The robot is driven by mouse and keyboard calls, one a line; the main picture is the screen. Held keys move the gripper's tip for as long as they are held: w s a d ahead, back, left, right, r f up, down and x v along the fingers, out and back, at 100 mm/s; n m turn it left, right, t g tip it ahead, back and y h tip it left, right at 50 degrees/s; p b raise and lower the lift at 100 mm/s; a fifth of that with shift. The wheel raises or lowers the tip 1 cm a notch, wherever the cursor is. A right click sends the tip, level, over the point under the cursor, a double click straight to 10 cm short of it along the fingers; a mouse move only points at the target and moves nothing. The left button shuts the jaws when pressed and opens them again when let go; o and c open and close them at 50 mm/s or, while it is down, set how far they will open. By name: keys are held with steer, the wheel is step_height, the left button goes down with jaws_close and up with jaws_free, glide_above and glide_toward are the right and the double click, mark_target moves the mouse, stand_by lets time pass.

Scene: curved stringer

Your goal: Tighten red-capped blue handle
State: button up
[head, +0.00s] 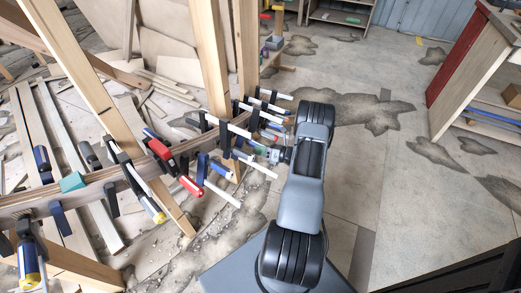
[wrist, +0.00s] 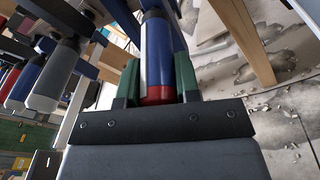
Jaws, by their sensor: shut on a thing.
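The red-capped blue handle (wrist: 158,55) is in the middle of the wrist view, with its red cap (wrist: 158,95) towards my wrist. My gripper (wrist: 157,80) has its green fingers on both sides of this handle and is shut on it. In the head view my gripper (head: 270,154) is small, at the curved wooden stringer's row of clamps. The handle cannot be made out clearly there. The far part of the clamp is hidden in the wrist view.
Several other clamps sit along the curved stringer (head: 100,182), with handles such as a red one (head: 191,186) close by. In the wrist view a white-tipped handle (wrist: 50,78) is at left. Wooden posts (head: 210,60) stand behind. Open floor (head: 390,150) lies at right.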

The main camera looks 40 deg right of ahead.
steer(key=o, duration=0.9)
steer(key=shift+s+d, duration=0.1)
steer(key=p+v, duration=0.2)
steer(key=v, duration=1.1)
steer(key=shift+s+d, duration=0.15)
steer(key=shift+s, duration=0.1)
